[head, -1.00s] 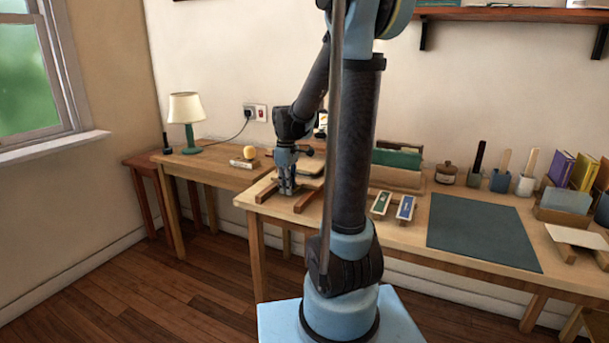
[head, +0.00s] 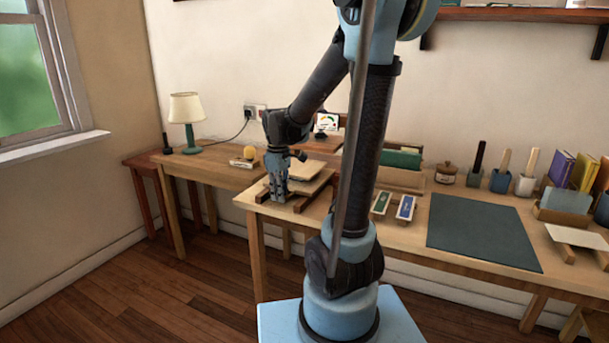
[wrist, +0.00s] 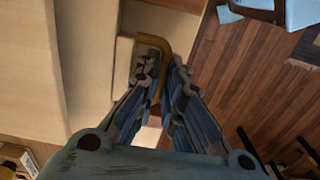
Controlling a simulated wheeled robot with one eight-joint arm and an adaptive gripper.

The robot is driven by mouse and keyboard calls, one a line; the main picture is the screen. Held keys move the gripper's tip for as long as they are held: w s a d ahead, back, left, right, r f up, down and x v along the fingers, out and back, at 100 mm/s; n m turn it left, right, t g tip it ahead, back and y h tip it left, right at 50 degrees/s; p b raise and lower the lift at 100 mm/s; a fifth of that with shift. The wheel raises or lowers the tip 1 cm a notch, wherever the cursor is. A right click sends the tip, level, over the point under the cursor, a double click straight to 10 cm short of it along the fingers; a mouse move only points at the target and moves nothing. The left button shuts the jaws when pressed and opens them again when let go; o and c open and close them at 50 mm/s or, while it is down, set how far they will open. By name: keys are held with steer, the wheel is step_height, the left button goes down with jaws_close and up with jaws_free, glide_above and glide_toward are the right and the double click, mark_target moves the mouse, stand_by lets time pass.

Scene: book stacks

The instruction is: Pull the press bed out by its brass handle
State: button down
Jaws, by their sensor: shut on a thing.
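The press bed (head: 314,187) is a pale flat board on dark wooden rails at the left end of the long table. It also shows in the wrist view (wrist: 92,65) as a pale surface left of the fingers. The brass handle (wrist: 153,40) is a curved bar at the bed's edge, partly hidden by my fingers. My gripper (head: 278,198) points down at the bed's near-left edge, and in the wrist view (wrist: 163,68) its blue fingers are closed around the handle. The handle is hidden by my gripper in the head view.
A side table (head: 215,160) with a lamp (head: 187,110) and a small yellow object (head: 249,152) stands to the left. Green and blue labelled blocks (head: 393,206) lie right of the press, beside a dark mat (head: 480,230). The wooden floor (head: 190,290) in front is clear.

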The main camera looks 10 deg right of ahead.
steer(key=shift+s+a, duration=1.05)
steer(key=shift+s, duration=0.3)
steer(key=c, duration=1.9)
jaws_free()
steer(key=shift+r, duration=4)
steer(key=shift+s+d, duration=0.1)
steer(key=shift+d, duration=0.05)
steer(key=s+d+f+m, duration=0.3)
steer(key=s+d+f, duration=0.1)
steer(key=s, duration=0.2)
steer(key=s+d+f+m+t, duration=0.1)
steer(key=s+d+f+m, duration=0.3)
steer(key=s, duration=0.2)
steer(key=s+d+f+m+t, duration=0.1)
steer(key=s+d+f+m, duration=0.2)
steer(key=s, duration=0.2)
steer(key=shift+s+d+f+m, duration=0.3)
steer(key=shift+s+d+f, duration=0.1)
